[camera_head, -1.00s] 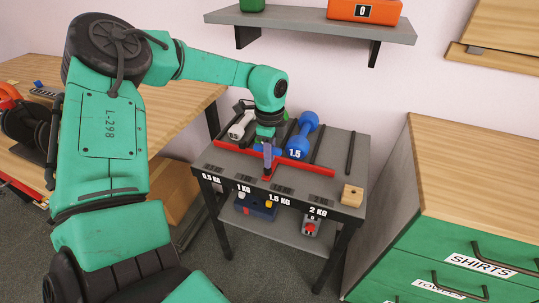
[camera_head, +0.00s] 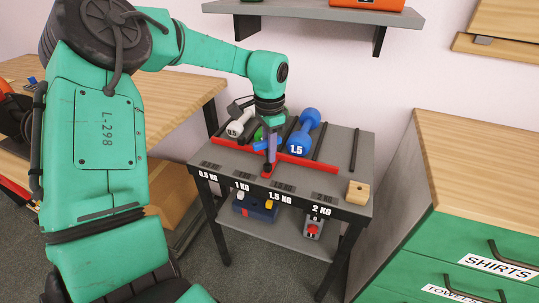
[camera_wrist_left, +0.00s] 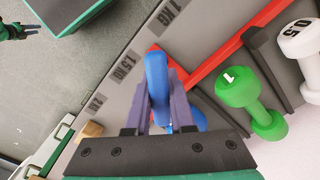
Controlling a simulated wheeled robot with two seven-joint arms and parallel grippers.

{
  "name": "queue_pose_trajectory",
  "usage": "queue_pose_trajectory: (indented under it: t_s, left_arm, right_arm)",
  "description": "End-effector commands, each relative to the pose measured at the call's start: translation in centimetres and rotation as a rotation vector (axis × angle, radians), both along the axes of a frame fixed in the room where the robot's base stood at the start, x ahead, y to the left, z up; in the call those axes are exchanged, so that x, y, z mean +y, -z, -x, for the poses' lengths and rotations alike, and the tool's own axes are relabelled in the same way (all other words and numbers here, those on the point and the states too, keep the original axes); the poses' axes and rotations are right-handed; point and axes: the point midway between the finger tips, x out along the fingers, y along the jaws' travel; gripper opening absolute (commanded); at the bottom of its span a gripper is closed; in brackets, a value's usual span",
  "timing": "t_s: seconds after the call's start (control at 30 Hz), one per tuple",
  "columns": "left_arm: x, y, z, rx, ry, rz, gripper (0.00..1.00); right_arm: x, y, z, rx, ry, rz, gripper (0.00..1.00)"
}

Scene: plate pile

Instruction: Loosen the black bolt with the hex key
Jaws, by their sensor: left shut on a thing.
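My left gripper (camera_head: 270,160) points down at the front of a weight rack and is shut on a blue bar-shaped handle, seemingly the hex key (camera_wrist_left: 157,75). In the left wrist view the handle lies between the two purple-grey fingers (camera_wrist_left: 152,105). The handle is just above a red strip (camera_head: 305,160) with a short leg at the rack's front. I cannot make out the key's tip or the black bolt; the gripper and handle cover that spot. My right gripper (camera_wrist_left: 27,30) is small at the wrist view's top left, its dark fingers apart, away from the rack.
A blue dumbbell (camera_head: 301,140), a green one (camera_wrist_left: 245,98) and a white one (camera_wrist_left: 302,42) lie behind the strip. A wooden block (camera_head: 358,192) sits at the rack's right corner. A green cabinet (camera_head: 450,235) stands right, a wooden desk (camera_head: 180,105) left.

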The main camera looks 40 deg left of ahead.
Motion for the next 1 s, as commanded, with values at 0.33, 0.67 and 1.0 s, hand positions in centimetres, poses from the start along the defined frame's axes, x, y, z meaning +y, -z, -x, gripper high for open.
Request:
queue_pose_trajectory:
  t_s: [0.33,0.67,1.0]
  left_arm:
    - [0.0,0.0,0.0,0.001,-0.117,0.003,0.0]
    - [0.0,0.0,0.0,0.001,-0.115,0.002,0.56]
    - [0.0,-3.3,-0.1,-0.006,-0.115,-0.002,0.56]
  right_arm:
    - [-0.1,0.6,-0.1,-0.001,0.0,0.001,0.38]
    - [-0.3,0.6,-0.1,-0.001,-0.001,0.004,0.38]
    - [-0.2,0.1,-1.0,-0.003,0.003,0.005,0.38]
